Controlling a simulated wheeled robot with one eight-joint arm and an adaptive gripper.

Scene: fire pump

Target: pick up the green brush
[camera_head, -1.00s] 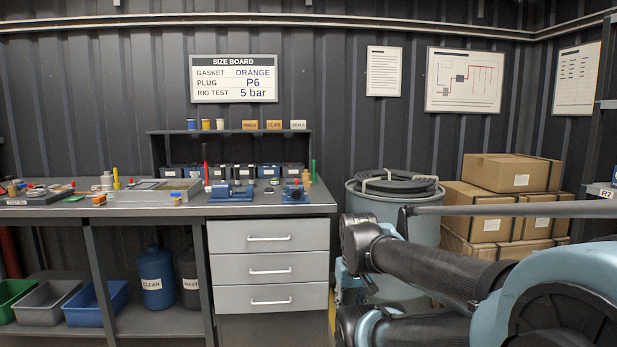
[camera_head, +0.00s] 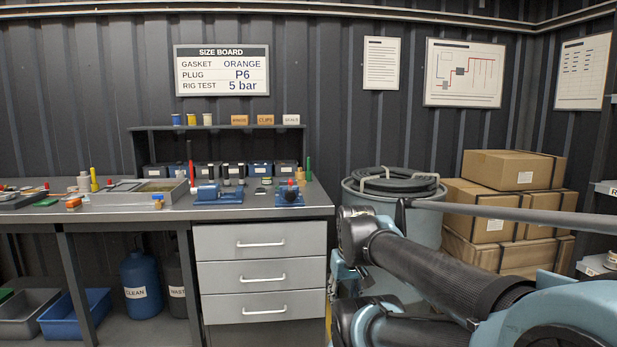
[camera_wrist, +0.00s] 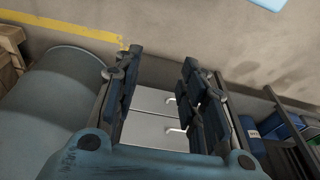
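A thin green upright object (camera_head: 308,168) stands at the right end of the workbench in the head view; it may be the green brush, but it is too small to be sure. A small flat green piece (camera_head: 46,202) lies at the left of the bench. My gripper (camera_wrist: 160,62) is open and empty in the wrist view, pointing down past the drawer fronts, away from the bench top. The green brush does not show in the wrist view.
The workbench (camera_head: 260,211) carries blue vises (camera_head: 217,194), a tray (camera_head: 140,196) and several small parts. A shelf (camera_head: 215,127) stands at its back. Drawers (camera_head: 262,272) are below. A grey drum (camera_head: 392,205) and cardboard boxes (camera_head: 512,170) stand to the right.

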